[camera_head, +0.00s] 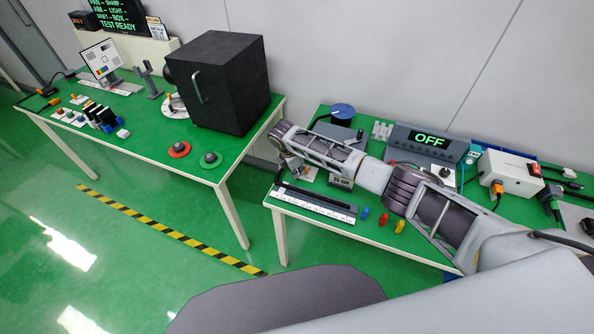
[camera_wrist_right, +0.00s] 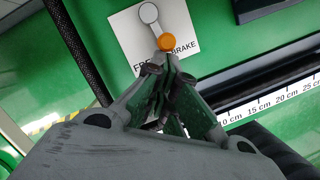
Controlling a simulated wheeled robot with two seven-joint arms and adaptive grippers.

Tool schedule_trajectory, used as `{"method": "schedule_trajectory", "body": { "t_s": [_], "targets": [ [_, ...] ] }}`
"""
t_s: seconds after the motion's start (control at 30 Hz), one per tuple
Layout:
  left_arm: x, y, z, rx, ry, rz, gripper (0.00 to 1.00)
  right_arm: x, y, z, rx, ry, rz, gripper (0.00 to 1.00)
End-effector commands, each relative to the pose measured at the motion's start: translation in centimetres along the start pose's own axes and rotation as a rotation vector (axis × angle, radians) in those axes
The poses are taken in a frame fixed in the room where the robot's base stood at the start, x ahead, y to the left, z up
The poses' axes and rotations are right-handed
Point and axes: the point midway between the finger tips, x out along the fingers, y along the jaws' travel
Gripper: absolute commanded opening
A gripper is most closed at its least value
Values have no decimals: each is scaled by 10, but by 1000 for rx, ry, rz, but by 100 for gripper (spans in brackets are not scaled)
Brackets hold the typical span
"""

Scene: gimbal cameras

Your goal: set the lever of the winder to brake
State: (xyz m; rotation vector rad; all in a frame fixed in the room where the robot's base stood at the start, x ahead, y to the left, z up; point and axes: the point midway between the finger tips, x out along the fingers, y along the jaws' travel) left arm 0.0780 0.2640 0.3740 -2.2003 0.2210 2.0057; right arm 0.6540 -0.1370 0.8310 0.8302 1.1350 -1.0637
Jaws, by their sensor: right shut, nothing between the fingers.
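The winder's lever (camera_wrist_right: 157,27) shows in the right wrist view as a short grey arm with a round pivot and an orange knob (camera_wrist_right: 166,43). It sits on a white label plate (camera_wrist_right: 128,30) marked FREE and BRAKE. The knob lies at the left end of the word BRAKE; FREE is partly covered by my fingers. My right gripper (camera_wrist_right: 170,65) is shut and empty, its tips just below the knob; I cannot tell if they touch it. In the head view my right gripper (camera_head: 291,169) is over the right table's left part, where the lever is hidden.
A ruler strip (camera_head: 315,205) runs along the front of the right table. A blue-topped drum (camera_head: 342,110), a 25 cm display (camera_head: 341,182) and an OFF display box (camera_head: 430,142) stand nearby. Small coloured pieces (camera_head: 383,220) lie in front. A black cabinet (camera_head: 225,90) stands on the left table.

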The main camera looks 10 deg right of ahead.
Motion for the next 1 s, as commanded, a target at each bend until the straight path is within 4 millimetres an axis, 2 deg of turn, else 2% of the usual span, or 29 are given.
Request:
{"method": "schedule_trajectory", "body": {
  "t_s": [0.43,1.0],
  "targets": [
    [-14,0,-2,0,1,0,40,-1,-2,2,-122,-2,31,0],
    [-15,0,-2,0,0,0,40,1,-1,2,-120,-2,30,0]
  ]
}}
